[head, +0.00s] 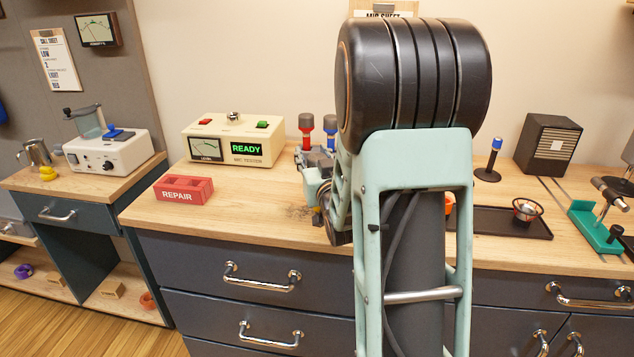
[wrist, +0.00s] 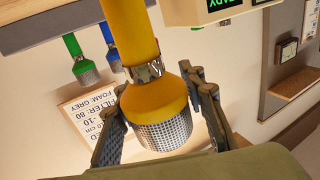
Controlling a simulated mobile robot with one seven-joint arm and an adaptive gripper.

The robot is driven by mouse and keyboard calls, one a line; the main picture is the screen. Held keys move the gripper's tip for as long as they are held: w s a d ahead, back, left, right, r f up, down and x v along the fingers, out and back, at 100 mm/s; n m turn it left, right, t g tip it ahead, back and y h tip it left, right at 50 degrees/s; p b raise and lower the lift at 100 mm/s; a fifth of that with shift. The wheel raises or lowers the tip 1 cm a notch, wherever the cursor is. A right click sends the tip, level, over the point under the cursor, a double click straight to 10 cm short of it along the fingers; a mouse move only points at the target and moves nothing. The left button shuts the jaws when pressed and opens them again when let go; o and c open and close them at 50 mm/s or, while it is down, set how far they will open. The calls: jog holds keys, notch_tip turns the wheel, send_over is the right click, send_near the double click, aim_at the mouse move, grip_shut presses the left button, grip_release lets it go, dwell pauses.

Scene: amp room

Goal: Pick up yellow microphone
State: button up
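The yellow microphone (wrist: 161,98) is large and close in the wrist view. It has a metal band at its neck and a silver mesh head that points down in the picture. My gripper (wrist: 154,82) has one dark finger on each side of the microphone's head, with the tips near its shoulder. I cannot tell whether the fingers press on it or only stand close around it.
A green microphone (wrist: 80,62) and a blue one stand nearby in the wrist view. A red REPAIR box (head: 183,190) is on the wooden counter (head: 250,205).

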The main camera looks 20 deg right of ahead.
jog(key=shift+w, duration=0.2)
jog(key=shift+c, duration=0.5)
grip_shut()
